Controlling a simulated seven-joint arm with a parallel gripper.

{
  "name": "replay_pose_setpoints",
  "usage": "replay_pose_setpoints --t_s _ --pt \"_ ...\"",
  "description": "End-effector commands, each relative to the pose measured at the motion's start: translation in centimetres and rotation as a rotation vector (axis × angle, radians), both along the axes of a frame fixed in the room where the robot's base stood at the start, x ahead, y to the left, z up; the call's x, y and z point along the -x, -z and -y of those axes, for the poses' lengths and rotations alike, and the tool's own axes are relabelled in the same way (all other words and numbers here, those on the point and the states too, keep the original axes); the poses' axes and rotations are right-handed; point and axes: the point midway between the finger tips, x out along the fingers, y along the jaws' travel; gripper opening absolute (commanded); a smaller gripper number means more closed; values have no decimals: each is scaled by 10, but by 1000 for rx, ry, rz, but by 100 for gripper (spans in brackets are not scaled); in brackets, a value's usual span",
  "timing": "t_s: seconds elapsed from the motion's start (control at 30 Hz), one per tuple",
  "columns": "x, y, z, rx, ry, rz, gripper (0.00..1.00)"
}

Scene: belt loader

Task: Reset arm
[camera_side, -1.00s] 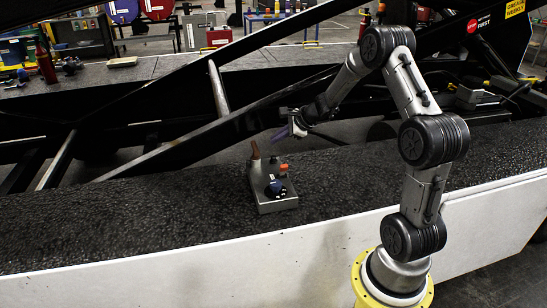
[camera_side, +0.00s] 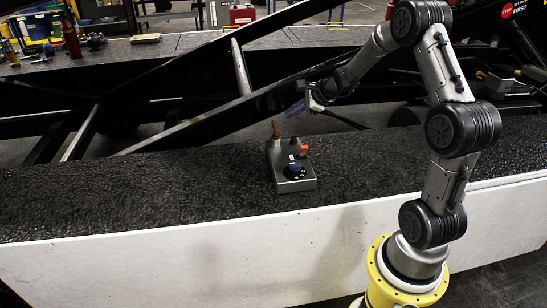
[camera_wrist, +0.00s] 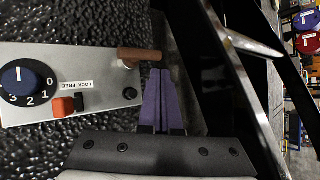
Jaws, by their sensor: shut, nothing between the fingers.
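The control box (camera_side: 290,165) stands on the black textured surface, left of the arm in the side view. It has a blue knob (camera_side: 294,169), an orange switch (camera_side: 304,149) and an upright brown lever (camera_side: 276,130). In the wrist view the box (camera_wrist: 110,65) fills the left side, with a numbered dial (camera_wrist: 22,82), the orange switch (camera_wrist: 63,107) beside a "LOCK FREE" label, and the lever (camera_wrist: 138,55). My gripper (camera_side: 295,109) is above and slightly right of the box, apart from it. Its purple fingers (camera_wrist: 158,90) are together and empty, near the lever in the wrist view.
Black diagonal beams (camera_side: 215,115) run close behind my gripper. A pale panel (camera_side: 190,255) edges the front of the textured surface. A red bottle (camera_side: 71,40) and other items stand on the rear surface. The textured surface left of the box (camera_side: 120,190) is clear.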

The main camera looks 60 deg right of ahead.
Motion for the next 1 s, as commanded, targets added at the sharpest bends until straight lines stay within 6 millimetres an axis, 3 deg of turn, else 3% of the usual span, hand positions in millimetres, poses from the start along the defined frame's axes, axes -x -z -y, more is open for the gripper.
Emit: replay_pose_setpoints --t_s 0.13,0.27,0.37,0.47,0.6,0.7,0.8,0.9,1.0 --pt "-23 -67 -54 89 -129 86 0" --pt "-17 -124 -125 214 -334 139 0" --pt "5 -159 -182 336 -527 169 0" --pt "42 -183 -235 482 -739 191 0" --pt "118 -198 -294 742 -1069 204 0" --pt "178 -191 -313 953 -1300 181 0" --pt "227 -173 -310 1150 -1495 122 0" --pt "261 -151 -294 1302 -1645 28 0" --pt "281 -132 -275 1382 -1754 -82 0"
